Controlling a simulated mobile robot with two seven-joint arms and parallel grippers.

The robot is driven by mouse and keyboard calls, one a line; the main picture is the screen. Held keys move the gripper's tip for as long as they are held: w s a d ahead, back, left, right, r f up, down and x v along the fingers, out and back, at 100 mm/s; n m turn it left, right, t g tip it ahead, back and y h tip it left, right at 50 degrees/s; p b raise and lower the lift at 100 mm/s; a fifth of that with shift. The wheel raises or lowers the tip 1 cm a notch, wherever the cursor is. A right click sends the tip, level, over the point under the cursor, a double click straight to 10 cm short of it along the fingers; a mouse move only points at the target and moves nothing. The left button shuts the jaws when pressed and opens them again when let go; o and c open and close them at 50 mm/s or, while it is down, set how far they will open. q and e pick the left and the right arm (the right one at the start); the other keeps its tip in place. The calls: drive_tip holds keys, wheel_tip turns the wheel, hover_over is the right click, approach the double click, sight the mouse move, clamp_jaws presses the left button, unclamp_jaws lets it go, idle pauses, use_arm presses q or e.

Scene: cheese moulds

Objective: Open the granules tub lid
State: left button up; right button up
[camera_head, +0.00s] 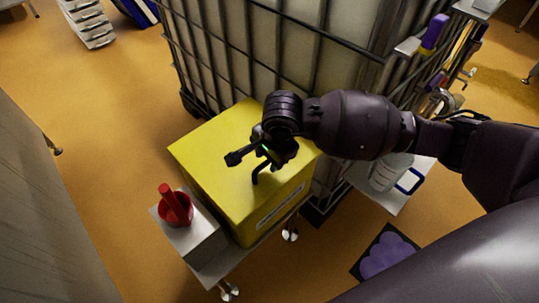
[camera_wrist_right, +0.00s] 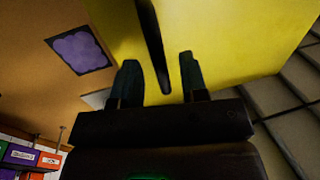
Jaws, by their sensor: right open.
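The yellow granules tub (camera_head: 215,165) stands on a small metal stand, with its flat yellow lid closed on top and a pale label on its front side. My right gripper (camera_head: 257,162) is low over the middle of the lid. In the right wrist view, the right gripper (camera_wrist_right: 160,75) is open, with a dark bar-like handle (camera_wrist_right: 151,38) between its two fingers against the yellow lid (camera_wrist_right: 215,35). I cannot tell whether either finger touches the handle. In the head view my wrist hides part of the handle and lid. My left gripper is out of view.
A red scoop-like cup (camera_head: 176,207) sits on a grey block left of the tub. A large caged white tank (camera_head: 270,45) stands close behind. A small shelf with a clear bottle (camera_head: 390,172) is at right. A purple-patterned mat (camera_head: 386,254) lies on the floor.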

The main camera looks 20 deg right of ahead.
drive_tip(key=shift+c, duration=0.4)
clamp_jaws()
